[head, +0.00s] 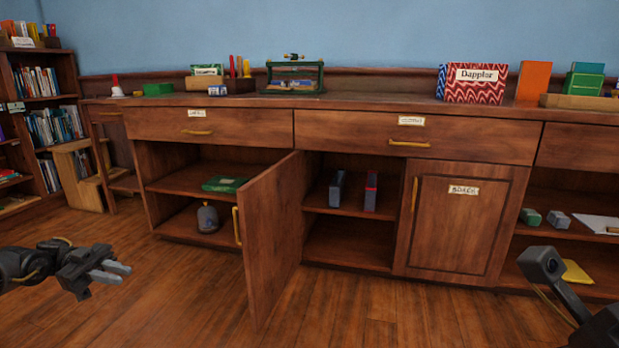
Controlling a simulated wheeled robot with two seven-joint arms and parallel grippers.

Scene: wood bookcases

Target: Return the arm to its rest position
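My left gripper (122,273) is at the lower left, low in front of the cabinet and over the wood floor. Its two grey fingers point right with a narrow gap between them, and nothing shows in them. It is apart from the open cabinet door (270,240), which stands to its right. My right arm (560,285) shows at the lower right as a dark bent link. Its gripper is not in view.
The door swings out toward me, with a yellow handle (237,226). A closed door (459,222) is to its right. A bookcase (62,87) and wooden steps (78,178) stand at left. The floor (190,300) between my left gripper and the open door is clear.

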